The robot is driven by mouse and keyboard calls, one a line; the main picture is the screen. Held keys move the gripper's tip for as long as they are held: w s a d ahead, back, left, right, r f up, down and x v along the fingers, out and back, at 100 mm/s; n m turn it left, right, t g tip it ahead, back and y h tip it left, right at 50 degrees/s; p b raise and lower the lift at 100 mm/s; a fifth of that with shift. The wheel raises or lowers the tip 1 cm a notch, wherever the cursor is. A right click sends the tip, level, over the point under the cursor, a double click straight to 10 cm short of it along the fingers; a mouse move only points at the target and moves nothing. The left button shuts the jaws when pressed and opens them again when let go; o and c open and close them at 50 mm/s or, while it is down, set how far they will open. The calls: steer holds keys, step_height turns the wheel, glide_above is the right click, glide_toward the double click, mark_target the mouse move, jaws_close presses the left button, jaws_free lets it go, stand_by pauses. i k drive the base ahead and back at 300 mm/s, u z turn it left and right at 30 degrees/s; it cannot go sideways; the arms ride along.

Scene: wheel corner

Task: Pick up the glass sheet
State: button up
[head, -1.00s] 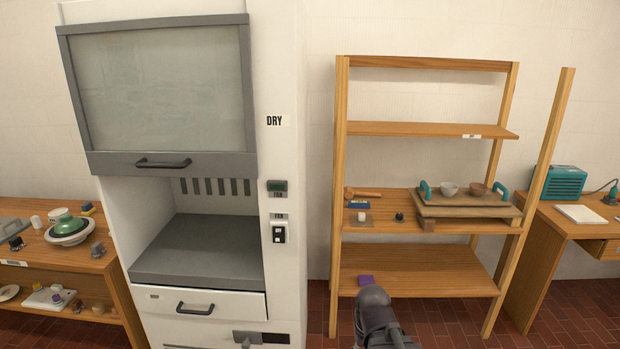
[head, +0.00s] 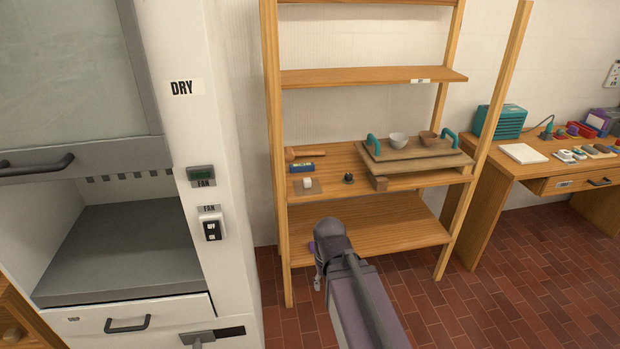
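I cannot make out a loose glass sheet for sure. A thin flat square (head: 307,188) lies on the wooden rack's middle shelf with a small white block (head: 308,183) on it; it looks see-through or brownish, and its material is unclear. My gripper (head: 318,284) shows only as a small grey part below the end of my arm, in front of the rack's lower shelf. It is well below and apart from the square. Whether its fingers are open or shut does not show.
On the same shelf are a blue block (head: 302,167), a dark knob (head: 348,178) and a board with teal handles (head: 420,163) carrying two bowls. The white DRY cabinet (head: 182,140) stands left. A desk (head: 560,168) stands right. Brick floor (head: 500,270) is clear between.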

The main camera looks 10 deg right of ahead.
mark_target(307, 186)
steer(key=z, duration=0.3)
steer(key=i, duration=1.05)
steer(key=z, duration=0.25)
